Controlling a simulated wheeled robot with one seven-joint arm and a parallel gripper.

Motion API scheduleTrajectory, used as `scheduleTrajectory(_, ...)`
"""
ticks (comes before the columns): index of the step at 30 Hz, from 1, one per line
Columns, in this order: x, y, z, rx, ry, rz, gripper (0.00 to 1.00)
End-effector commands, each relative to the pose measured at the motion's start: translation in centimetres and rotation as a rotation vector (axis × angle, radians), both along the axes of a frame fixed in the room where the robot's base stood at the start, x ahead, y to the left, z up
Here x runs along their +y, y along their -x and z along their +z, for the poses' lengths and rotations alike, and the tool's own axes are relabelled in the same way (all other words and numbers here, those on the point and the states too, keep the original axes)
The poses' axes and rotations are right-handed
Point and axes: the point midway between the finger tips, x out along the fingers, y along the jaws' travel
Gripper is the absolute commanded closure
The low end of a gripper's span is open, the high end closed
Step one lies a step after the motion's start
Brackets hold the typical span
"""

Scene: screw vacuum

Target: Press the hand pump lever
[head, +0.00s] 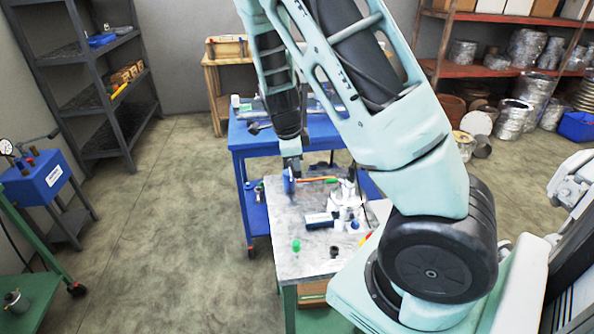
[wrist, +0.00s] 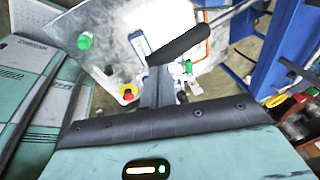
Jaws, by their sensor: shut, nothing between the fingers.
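The hand pump lever shows in the wrist view as a thick black grip (wrist: 185,43) on a thin grey rod (wrist: 232,14), running up to the right. My gripper (wrist: 158,78) is shut and empty, with its fingers close to the near end of the grip. I cannot tell if they touch it. In the head view my gripper (head: 291,170) points down over the grey-topped bench, at the left of a silver and white pump-like unit (head: 345,198). The lever is hard to make out there.
A dark shelf (head: 100,100) is at left, with open floor between.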

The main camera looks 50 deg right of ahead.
Motion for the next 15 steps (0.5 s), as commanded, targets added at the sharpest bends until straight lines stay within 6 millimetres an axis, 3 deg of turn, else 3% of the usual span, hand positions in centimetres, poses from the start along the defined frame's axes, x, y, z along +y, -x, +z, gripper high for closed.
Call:
scheduleTrajectory(6, 1.5, 0.4, 3.4, -0.003, -0.001, 0.004, 1.0)
scheduleTrajectory(15, 2.1, 0.8, 5.0, 0.0, -0.001, 0.001, 1.0)
